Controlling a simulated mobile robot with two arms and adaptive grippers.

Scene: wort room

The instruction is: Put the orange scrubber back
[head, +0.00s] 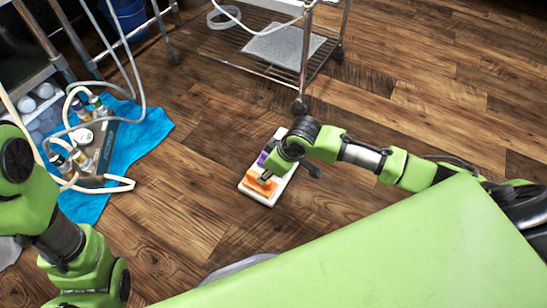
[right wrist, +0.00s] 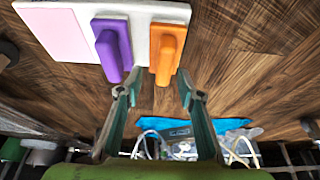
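The orange scrubber (head: 261,186) lies on the front end of a white board (head: 246,189) on the wooden floor. In the right wrist view, the orange scrubber (right wrist: 166,50) sits at the right end of the white board (right wrist: 146,13), beside a purple scrubber (right wrist: 112,50) and a pink slab (right wrist: 54,33). My right gripper (right wrist: 156,90) is open and empty, its fingertips just short of the orange handle and apart on either side of its line. In the head view, my right arm partly hides the board. My left arm shows at the left, but its gripper is out of view.
A blue cloth (head: 143,135) with a grey device, hoses and bottles lies to the left. A wheeled metal cart (head: 300,75) stands behind the board. My green body fills the lower right of the head view. The floor at right is clear.

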